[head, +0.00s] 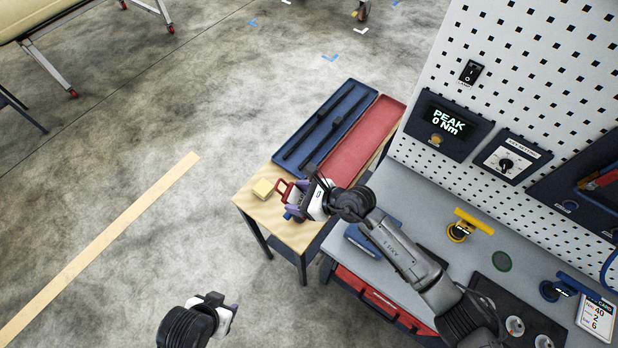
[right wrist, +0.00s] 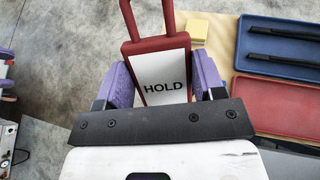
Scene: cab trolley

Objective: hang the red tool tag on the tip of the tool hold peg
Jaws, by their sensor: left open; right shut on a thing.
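The red tool tag (right wrist: 157,47) has a red loop at its top and a white face reading "HOLD". In the right wrist view it stands between the purple fingers of my right gripper (right wrist: 164,82), which is shut on its lower part. In the head view the tag (head: 283,187) shows as a small red loop at the tip of my right gripper (head: 298,199), over the near end of the wooden side table. My left gripper (head: 226,308) is open and empty over the floor at the bottom. I cannot make out the tool hold peg in either view.
The wooden table (head: 262,214) holds a yellow block (head: 263,188), a blue tray (head: 335,112) with dark bars and a red tray (head: 375,125). A white pegboard (head: 530,60) with panels rises behind the grey bench (head: 425,215). A yellow holder (head: 472,222) stands on the bench.

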